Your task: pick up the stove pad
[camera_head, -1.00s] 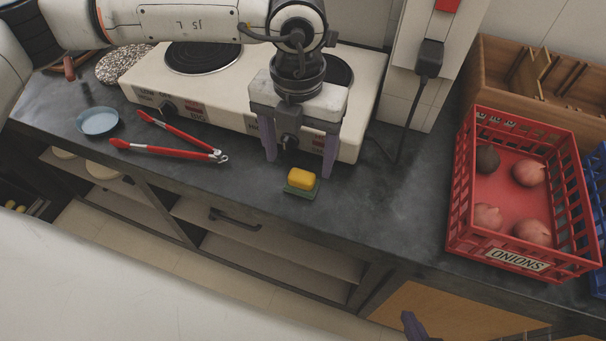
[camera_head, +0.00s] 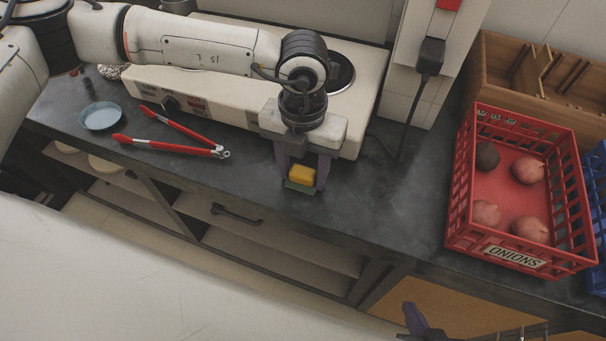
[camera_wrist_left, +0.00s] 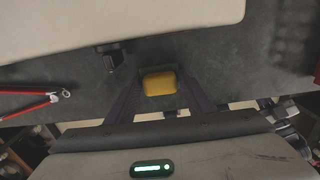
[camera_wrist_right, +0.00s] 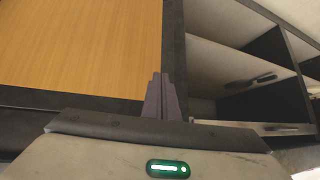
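The stove pad (camera_head: 302,175), a small block with a yellow top and green underside, lies on the dark counter in front of the stove. In the left wrist view its yellow top (camera_wrist_left: 160,83) shows between the fingers, with a gap on each side. My left gripper (camera_head: 302,181) is open and points down, its purple fingers on either side of the pad. My right gripper (camera_wrist_right: 163,97) has its fingers together with nothing between them, low beside the cabinet front. In the head view only part of it (camera_head: 415,320) shows at the bottom edge.
The white stove (camera_head: 225,110) stands just behind the pad. Red tongs (camera_head: 180,135) and a blue dish (camera_head: 101,116) lie to the left. A red onion crate (camera_head: 457,200) stands at the right. The counter between pad and crate is clear.

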